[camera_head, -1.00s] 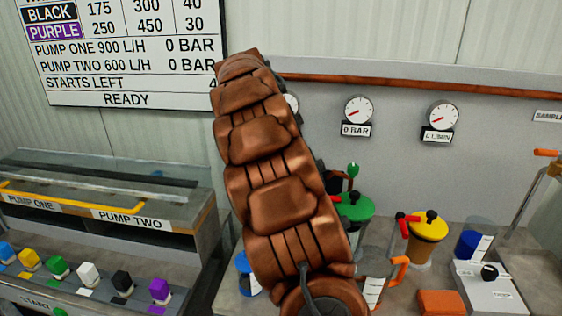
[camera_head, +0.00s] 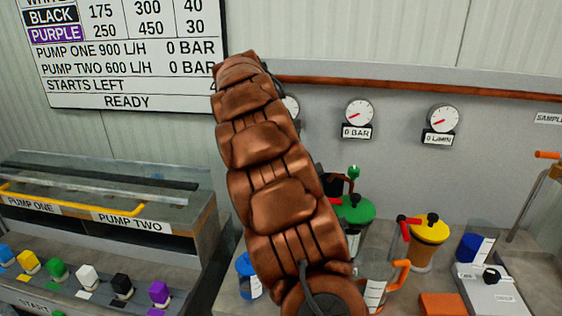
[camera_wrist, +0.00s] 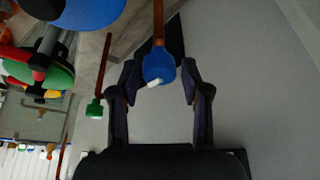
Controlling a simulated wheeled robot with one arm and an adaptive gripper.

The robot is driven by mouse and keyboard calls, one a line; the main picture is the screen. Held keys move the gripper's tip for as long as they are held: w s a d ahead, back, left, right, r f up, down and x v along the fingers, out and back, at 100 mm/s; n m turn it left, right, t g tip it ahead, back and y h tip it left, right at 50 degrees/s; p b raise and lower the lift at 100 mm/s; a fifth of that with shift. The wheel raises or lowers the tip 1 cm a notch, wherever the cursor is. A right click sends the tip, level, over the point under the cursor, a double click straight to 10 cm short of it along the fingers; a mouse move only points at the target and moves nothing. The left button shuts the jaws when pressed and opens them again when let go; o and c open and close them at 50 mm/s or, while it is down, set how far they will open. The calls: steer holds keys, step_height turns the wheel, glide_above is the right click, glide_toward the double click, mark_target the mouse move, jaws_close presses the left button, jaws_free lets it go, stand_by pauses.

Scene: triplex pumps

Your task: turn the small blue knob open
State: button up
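The small blue knob (camera_wrist: 159,66) shows in the wrist view at the end of a copper pipe, with a white mark on its lower side. My gripper (camera_wrist: 160,82) has its two dark fingers apart, one on each side of the knob. A narrow gap seems to show between each finger and the knob; I cannot tell how deep the knob sits between them. In the head view my arm covers this area, and I cannot make out the small blue knob there.
A green knob (camera_wrist: 95,108) on another copper pipe is left of my gripper. Green-lidded (camera_head: 355,207) and yellow-lidded (camera_head: 428,228) vessels stand on the bench. A large blue round part (camera_wrist: 88,10) is close by at the wrist view's top. Selector knobs (camera_head: 121,286) line the left console.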

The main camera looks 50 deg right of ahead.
steer(key=shift+o, duration=0.7)
steer(key=v, duration=1.2)
stand_by(0.5)
